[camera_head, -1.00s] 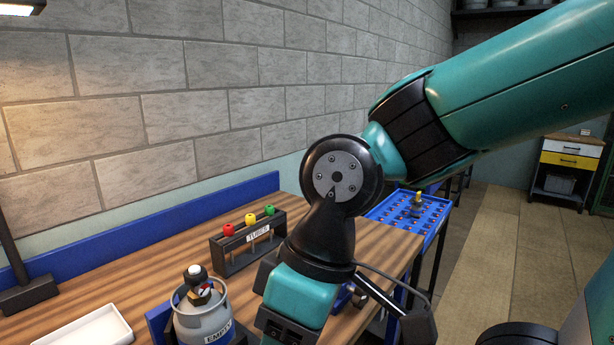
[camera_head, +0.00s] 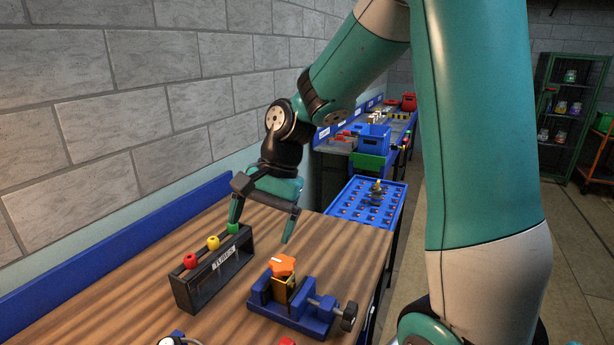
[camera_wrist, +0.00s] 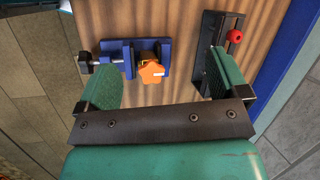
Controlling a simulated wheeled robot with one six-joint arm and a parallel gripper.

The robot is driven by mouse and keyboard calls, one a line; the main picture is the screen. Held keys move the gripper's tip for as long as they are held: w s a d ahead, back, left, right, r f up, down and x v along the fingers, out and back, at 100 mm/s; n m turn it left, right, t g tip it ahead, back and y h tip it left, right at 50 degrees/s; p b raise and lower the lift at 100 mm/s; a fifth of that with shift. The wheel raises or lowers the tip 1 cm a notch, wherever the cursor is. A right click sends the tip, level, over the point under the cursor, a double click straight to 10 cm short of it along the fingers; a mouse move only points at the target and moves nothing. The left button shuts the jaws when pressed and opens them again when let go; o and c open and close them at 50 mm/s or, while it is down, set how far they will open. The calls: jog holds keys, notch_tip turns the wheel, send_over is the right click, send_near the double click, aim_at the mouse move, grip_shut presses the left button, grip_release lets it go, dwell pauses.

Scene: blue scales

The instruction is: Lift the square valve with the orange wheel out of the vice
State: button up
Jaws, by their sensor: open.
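The square valve has a brass-yellow body (camera_head: 283,289) and an orange wheel (camera_head: 283,265) on top. It stands upright between the jaws of the blue vice (camera_head: 312,326) on the wooden bench. In the wrist view the orange wheel (camera_wrist: 152,71) shows beyond and between my fingers, with the blue vice (camera_wrist: 165,46) around the valve. My gripper (camera_head: 261,231) is open and empty, above the bench behind the vice. In the wrist view my gripper (camera_wrist: 158,75) has its fingers wide apart, and neither touches the valve. The lower valve body is hidden by the vice.
A black rack labelled TUBES (camera_head: 212,275), with red, yellow and green tops, stands left of the vice, close to my left finger. A blue perforated tray (camera_head: 366,205) lies beyond the bench's far end. Bare wood lies left of the rack.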

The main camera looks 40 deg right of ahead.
jog(key=w+d+f+m+p, duration=0.1)
jog(key=w+d+m+p, duration=0.15)
jog(key=d+m, duration=0.9)
jog(key=n+p, duration=0.1)
jog(key=p, duration=0.2)
send_near(282, 264)
jog(key=x, duration=1)
jog(key=shift+w+a+f, duration=0.1)
jog(key=shift+w+f, duration=0.1)
jog(key=shift+c, duration=0.4)
jog(key=shift+t, duration=0.3)
jog(key=c, duration=1.3)
jog(key=shift+r, duration=0.1)
jog(key=shift+c, duration=0.2)
jog(key=shift+s+r+p, duration=0.1)
jog(key=shift+s+p, duration=0.1)
jog(key=shift+p, duration=0.15)
jog(key=shift+r, duration=0.1)
